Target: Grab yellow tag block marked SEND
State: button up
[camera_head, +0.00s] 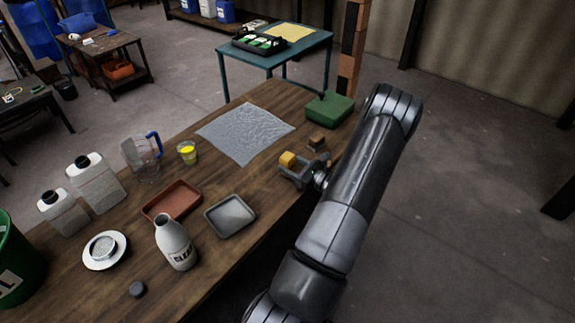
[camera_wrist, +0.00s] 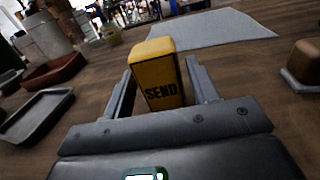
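The yellow tag block (camera_head: 287,159) stands upright on the wooden table near its right edge. In the wrist view the yellow block (camera_wrist: 157,72) shows its face marked SEND towards me. My gripper (camera_head: 300,167) is low at the tabletop, with one finger on each side of the block. In the wrist view my gripper (camera_wrist: 160,66) is open around the block, and a strip of table shows between the left finger and the block. Contact on the right side is hard to tell.
A brown block (camera_head: 317,142) stands just beyond my gripper, and a green box (camera_head: 329,108) is farther back. A grey cloth (camera_head: 243,133) lies left of it. A grey tray (camera_head: 230,215), a red-brown tray (camera_head: 172,201) and a white bottle (camera_head: 175,244) stand nearer.

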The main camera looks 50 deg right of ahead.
jog(key=c, duration=0.7)
jog(key=shift+c, duration=0.4)
jog(key=shift+r, duration=0.1)
